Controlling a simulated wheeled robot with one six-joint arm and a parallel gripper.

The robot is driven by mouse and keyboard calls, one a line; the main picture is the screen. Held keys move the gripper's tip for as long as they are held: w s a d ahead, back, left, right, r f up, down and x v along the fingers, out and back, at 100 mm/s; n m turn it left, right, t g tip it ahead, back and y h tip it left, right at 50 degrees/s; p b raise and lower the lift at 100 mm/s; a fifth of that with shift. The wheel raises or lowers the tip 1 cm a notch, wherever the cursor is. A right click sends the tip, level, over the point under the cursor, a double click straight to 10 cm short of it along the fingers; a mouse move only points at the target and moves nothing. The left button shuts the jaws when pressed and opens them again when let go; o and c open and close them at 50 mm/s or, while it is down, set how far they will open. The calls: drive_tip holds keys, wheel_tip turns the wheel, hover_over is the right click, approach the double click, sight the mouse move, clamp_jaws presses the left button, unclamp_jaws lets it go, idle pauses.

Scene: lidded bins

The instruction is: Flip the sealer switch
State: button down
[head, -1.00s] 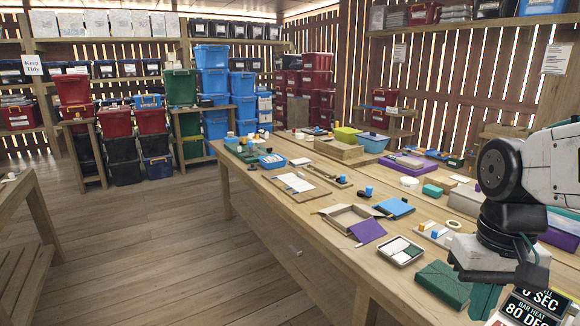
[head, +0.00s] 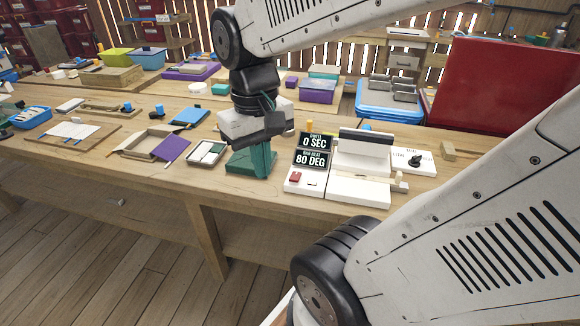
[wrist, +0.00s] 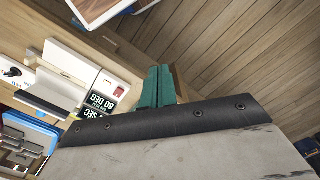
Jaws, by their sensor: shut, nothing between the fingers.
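The sealer (head: 358,168) is a white machine on the bench, with a black-topped bar at its back. Its black display (head: 312,151) reads 0 SEC and 80 DEG. A red switch (head: 295,177) sits on its front left panel, beside a small pale piece. The red switch also shows in the wrist view (wrist: 118,87), close to the fingertips. My gripper (head: 262,166) has teal fingers pointing down, shut and empty, left of the sealer. The fingers (wrist: 156,88) appear together in the wrist view.
A white panel with a black knob (head: 416,160) stands right of the sealer. A tray (head: 206,152) and a purple sheet (head: 173,149) lie left of my gripper. A blue-lidded bin (head: 388,99) and a large red lid (head: 505,86) stand behind. The bench front edge is nearby.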

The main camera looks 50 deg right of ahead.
drive_tip(key=w+d+f+m+g+y, duration=0.1)
drive_tip(key=w+d+f+m, duration=0.3)
drive_tip(key=d, duration=0.5)
drive_tip(key=m+y, duration=0.1)
drive_tip(key=m, duration=0.4)
hover_over(296, 178)
drive_tip(key=d, duration=0.1)
drive_tip(key=w+d+x, duration=0.1)
drive_tip(key=x, duration=0.4)
drive_tip(key=w+d+m, duration=0.1)
drive_tip(key=d, duration=0.1)
drive_tip(key=shift+t, duration=0.3)
drive_tip(key=x, duration=1.3)
drive_tip(key=shift+f, duration=0.3)
